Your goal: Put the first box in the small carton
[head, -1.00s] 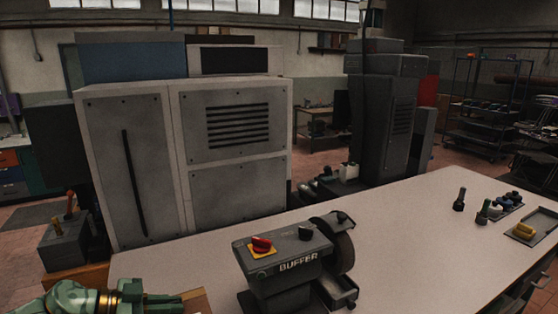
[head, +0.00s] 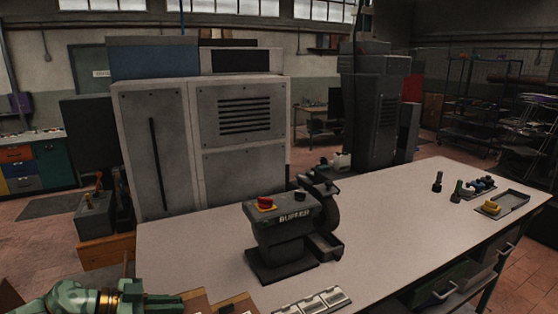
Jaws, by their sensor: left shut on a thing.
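My left gripper (head: 165,303), green, is at the bottom left of the head view. It is shut on a brown cardboard box (head: 194,299), of which only a part shows at the lower edge. Another brown cardboard piece (head: 236,306) lies just right of it, cut off by the picture edge; I cannot tell whether it is the small carton. My right gripper is not in view.
A dark buffer machine (head: 285,235) stands on the pale bench (head: 400,225). A grey-white tray (head: 315,300) lies at the front edge. The bench middle is clear.

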